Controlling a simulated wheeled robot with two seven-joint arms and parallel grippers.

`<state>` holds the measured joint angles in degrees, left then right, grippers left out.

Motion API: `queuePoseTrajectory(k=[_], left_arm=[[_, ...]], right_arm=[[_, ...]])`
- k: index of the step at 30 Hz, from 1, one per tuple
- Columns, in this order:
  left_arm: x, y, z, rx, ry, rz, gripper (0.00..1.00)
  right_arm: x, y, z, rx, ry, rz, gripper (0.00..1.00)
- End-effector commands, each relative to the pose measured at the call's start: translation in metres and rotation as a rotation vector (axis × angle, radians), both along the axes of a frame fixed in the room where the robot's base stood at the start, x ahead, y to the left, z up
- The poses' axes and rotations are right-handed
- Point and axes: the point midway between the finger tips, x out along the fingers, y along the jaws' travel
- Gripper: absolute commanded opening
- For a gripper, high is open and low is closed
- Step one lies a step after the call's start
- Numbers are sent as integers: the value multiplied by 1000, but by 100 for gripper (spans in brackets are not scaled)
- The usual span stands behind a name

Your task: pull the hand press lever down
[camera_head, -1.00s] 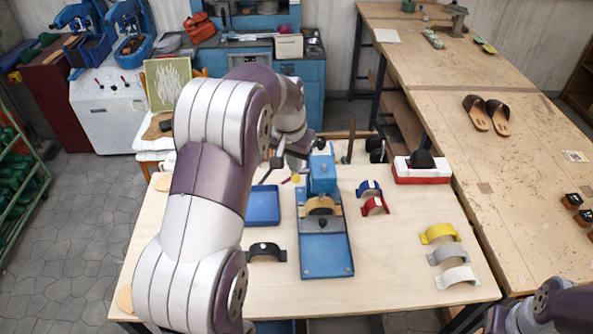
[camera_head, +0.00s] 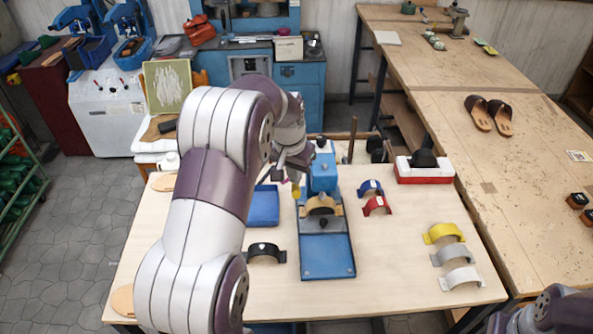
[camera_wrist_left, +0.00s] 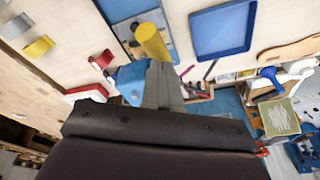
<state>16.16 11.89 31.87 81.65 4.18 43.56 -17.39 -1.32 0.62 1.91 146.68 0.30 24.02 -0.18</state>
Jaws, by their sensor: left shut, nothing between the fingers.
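The blue hand press (camera_head: 324,176) stands on the work table, its flat blue base plate (camera_head: 327,255) toward me. A tan curved piece (camera_head: 321,206) sits at its front. The lever's yellow grip (camera_head: 296,191) shows just left of the press head. My left gripper (camera_head: 296,178) is at the grip, partly hidden by my own arm. In the left wrist view the shut, empty fingers (camera_wrist_left: 160,70) reach up to the yellow grip (camera_wrist_left: 153,42); I cannot tell whether they touch it. My right gripper is out of view.
A blue tray (camera_head: 262,207) and a black strap (camera_head: 266,254) lie left of the press. Blue (camera_head: 370,188) and red (camera_head: 377,206) straps lie to its right, with yellow (camera_head: 443,233), grey and white ones farther right. A red and white box (camera_head: 424,170) stands at the back right.

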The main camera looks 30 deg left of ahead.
Motion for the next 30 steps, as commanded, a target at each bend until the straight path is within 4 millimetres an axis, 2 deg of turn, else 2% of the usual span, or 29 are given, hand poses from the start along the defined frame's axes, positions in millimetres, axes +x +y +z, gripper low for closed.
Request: queuePoseTrajectory(k=[10,18,30], left_arm=[[0,0,-3,0,1,0,0],[-6,-4,-22,0,1,0,0],[-7,-4,-25,0,1,0,0]], right_arm=[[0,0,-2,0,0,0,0],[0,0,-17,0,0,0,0],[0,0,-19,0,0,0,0]])
